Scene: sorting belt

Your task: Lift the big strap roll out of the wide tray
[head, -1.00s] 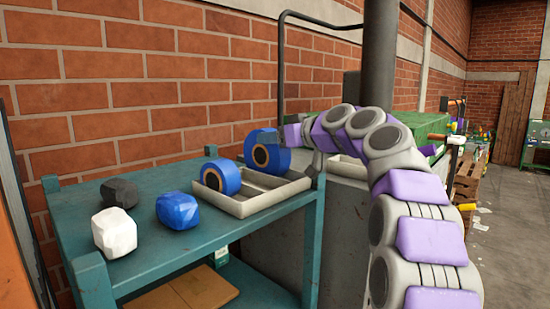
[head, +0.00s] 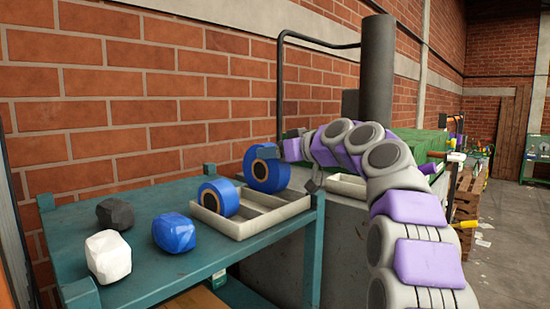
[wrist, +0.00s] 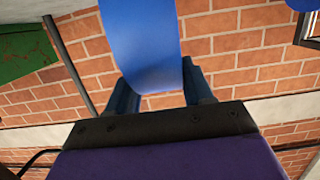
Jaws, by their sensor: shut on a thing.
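The big strap roll (head: 267,168), blue with a tan and dark core, stands upright at the back of the wide tray (head: 240,231). Its lower edge overlaps the tray's back part in the head view; I cannot tell whether it is clear of the tray. My gripper (head: 284,151) comes from the right and is shut on this roll. In the wrist view the blue band (wrist: 150,45) runs between my two fingers (wrist: 160,92). A smaller blue strap roll (head: 220,197) stands in the tray's left part.
The tray sits on a teal table (head: 150,276). A white block (head: 108,257), a blue block (head: 174,233) and a dark block (head: 115,214) lie to its left. A brick wall is behind. A grey post (head: 376,75) rises behind my arm.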

